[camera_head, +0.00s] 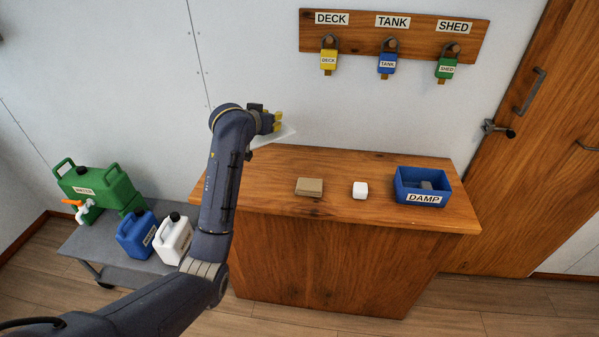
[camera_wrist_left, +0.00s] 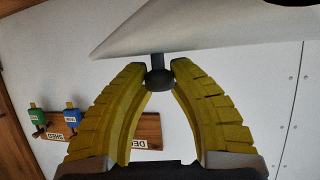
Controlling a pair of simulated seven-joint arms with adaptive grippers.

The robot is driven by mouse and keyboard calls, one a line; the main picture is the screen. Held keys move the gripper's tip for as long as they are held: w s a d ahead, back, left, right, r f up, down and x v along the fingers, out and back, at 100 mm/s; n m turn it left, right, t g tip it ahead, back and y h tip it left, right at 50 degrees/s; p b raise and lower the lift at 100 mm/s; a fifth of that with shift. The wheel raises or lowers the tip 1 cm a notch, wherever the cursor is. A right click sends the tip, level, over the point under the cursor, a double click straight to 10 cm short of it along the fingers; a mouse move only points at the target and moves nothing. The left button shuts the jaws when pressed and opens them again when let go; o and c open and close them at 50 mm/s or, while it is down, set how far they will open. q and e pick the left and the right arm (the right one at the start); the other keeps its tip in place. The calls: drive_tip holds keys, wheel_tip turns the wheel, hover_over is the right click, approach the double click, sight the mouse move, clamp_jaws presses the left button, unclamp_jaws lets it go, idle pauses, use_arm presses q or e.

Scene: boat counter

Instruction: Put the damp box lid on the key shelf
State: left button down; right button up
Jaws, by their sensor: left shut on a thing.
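My left gripper (camera_head: 277,122) is shut on the dark round knob (camera_wrist_left: 159,78) of a pale, thin lid (camera_wrist_left: 190,28), which also shows as a whitish sheet in the head view (camera_head: 272,137). The lid is held tilted in the air near the wall, above the counter's left end. The blue box labelled DAMP (camera_head: 445,188) stands open on the counter's right side with grey things inside. A wooden board (camera_head: 350,38) on the wall bears the labels DECK, TANK and SHED; I see no other key shelf. My right gripper is not in view.
Yellow (camera_head: 328,58), blue (camera_head: 387,64) and green (camera_head: 446,68) padlock-shaped tags hang on the board. Several jugs stand on a grey low cart (camera_head: 90,240) at left.

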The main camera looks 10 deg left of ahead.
use_arm(q)
wheel_tip(320, 180, down, 19)
drive_tip(key=shift+f, duration=0.1)
idle(0.6)
drive_tip(key=shift+f, duration=0.2)
drive_tip(key=c, duration=1.2)
unclamp_jaws()
drive_tip(key=shift+r, duration=0.15)
drive_tip(key=v, duration=1.2)
drive_tip(key=shift+a+r, duration=0.1)
